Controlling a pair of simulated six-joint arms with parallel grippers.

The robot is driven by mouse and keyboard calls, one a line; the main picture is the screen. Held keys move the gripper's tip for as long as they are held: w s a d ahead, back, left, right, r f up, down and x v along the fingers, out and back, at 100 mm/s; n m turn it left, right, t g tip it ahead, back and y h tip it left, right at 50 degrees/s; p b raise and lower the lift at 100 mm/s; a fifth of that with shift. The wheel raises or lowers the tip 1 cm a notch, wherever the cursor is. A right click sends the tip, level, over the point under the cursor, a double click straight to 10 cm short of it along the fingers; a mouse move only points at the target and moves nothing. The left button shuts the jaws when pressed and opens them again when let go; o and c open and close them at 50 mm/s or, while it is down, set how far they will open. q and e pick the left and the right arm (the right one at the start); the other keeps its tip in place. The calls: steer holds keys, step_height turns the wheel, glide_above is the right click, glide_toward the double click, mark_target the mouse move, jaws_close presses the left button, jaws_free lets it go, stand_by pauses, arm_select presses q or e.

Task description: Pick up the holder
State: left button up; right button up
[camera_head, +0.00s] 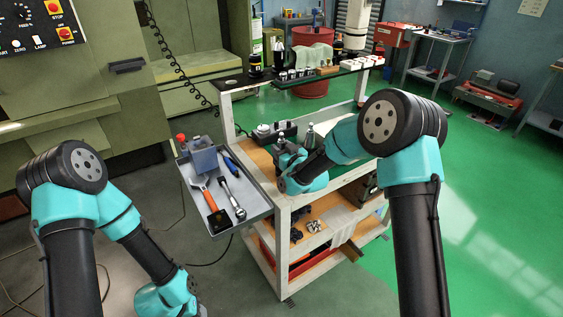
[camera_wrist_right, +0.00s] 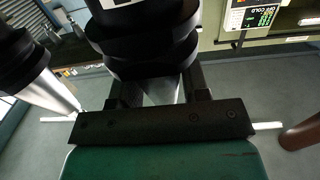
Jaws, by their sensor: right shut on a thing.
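The holder (camera_wrist_right: 145,40) fills the top middle of the right wrist view. It has thick black rings and a grey tapered part below them. My right gripper (camera_wrist_right: 157,82) is shut on it, with a dark finger on each side. In the head view my right gripper (camera_head: 286,152) is small and dark, over the left part of the cart top, and partly hidden by my own wrist. I cannot make out the held holder clearly there. A grey cone-shaped holder (camera_head: 310,135) stands just right of the gripper. My left gripper is out of frame below the left wrist.
The cart (camera_head: 282,240) has a raised rear shelf (camera_head: 300,79) with several small parts. A black block (camera_head: 272,133) with parts stands behind the gripper.

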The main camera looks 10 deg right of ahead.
mark_target(283, 140)
steer(key=c, duration=0.3)
steer(key=shift+r, duration=0.15)
jaws_close()
steer(key=shift+r, duration=1.85)
steer(key=s+a+r, duration=0.1)
steer(key=s+a, duration=0.1)
steer(key=s, duration=1.3)
steer(key=shift+s, duration=0.4)
steer(key=shift+d+r, duration=0.1)
steer(key=shift+r, duration=0.15)
step_height(283, 140, up, 7)
steer(key=shift+r, duration=0.15)
